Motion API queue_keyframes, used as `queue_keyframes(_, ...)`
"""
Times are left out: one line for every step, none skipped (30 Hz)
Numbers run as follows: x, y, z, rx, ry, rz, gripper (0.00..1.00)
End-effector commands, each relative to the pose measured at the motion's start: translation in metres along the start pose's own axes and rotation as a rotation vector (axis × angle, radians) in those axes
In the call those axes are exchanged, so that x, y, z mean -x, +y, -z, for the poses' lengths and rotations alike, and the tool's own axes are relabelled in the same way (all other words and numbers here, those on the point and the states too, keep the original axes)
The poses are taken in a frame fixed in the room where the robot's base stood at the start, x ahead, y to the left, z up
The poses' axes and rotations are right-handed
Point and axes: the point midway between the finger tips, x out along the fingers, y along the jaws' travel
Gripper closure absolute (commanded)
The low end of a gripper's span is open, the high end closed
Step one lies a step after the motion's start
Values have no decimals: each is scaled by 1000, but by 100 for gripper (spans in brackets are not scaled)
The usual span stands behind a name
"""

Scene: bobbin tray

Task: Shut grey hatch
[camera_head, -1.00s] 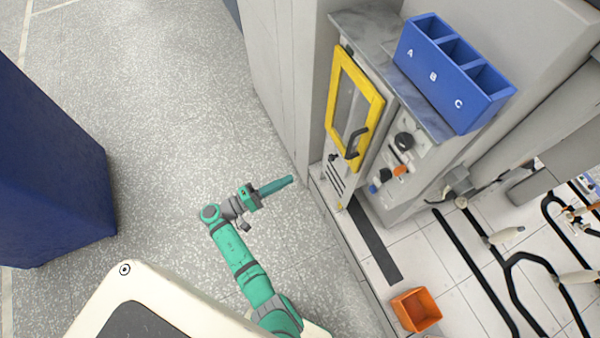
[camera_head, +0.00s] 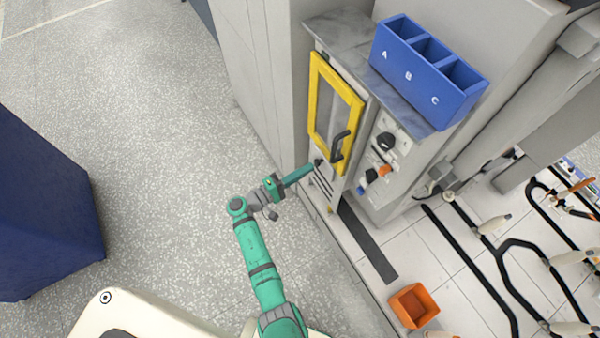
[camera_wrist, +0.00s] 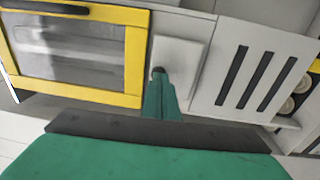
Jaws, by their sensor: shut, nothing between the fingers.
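A light grey panel (camera_head: 321,186) with dark slots sits below the yellow-framed door on the cabinet front. I take it for the grey hatch; how far it stands open is not clear. Its slots show at the right in the wrist view (camera_wrist: 234,80). My gripper (camera_head: 311,167) is shut and empty, its tip close to the cabinet front at the panel's upper edge. In the wrist view the gripper tip (camera_wrist: 160,82) lies over a plain pale grey plate (camera_wrist: 184,58) left of the slots. Contact cannot be told.
The yellow-framed door (camera_head: 353,127) with a black handle is just above and looks shut. A control panel (camera_head: 384,160) with knobs is to its right. A blue bin (camera_head: 440,108) marked A, B, C stands on top. An orange box (camera_head: 413,306) is on the floor.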

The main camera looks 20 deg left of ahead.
Motion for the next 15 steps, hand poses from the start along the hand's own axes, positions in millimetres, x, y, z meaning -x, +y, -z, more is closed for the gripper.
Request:
queue_keyframes(0, 0, 0, 0, 0, 0, 100)
queue_keyframes(0, 0, 0, 0, 0, 0, 100)
queue_keyframes(0, 0, 0, 0, 0, 0, 100)
queue_keyframes(0, 0, 0, 0, 0, 0, 100)
queue_keyframes(0, 0, 0, 0, 0, 0, 100)
queue_keyframes(0, 0, 0, 0, 0, 0, 100)
queue_keyframes(0, 0, 0, 0, 0, 0, 100)
queue_keyframes(-1, 0, 0, 0, -1, 0, 100)
queue_keyframes(-2, 1, 0, 0, -1, 0, 100)
queue_keyframes(-4, 2, 0, -1, -2, 0, 100)
queue_keyframes(-7, 3, -1, -1, -3, 0, 100)
queue_keyframes(-12, 5, -1, 0, -4, 0, 100)
queue_keyframes(-15, 6, -1, 0, -4, 0, 100)
queue_keyframes(-17, 7, -1, 0, -3, 0, 100)
queue_keyframes(-19, 8, -1, 0, -2, 0, 100)
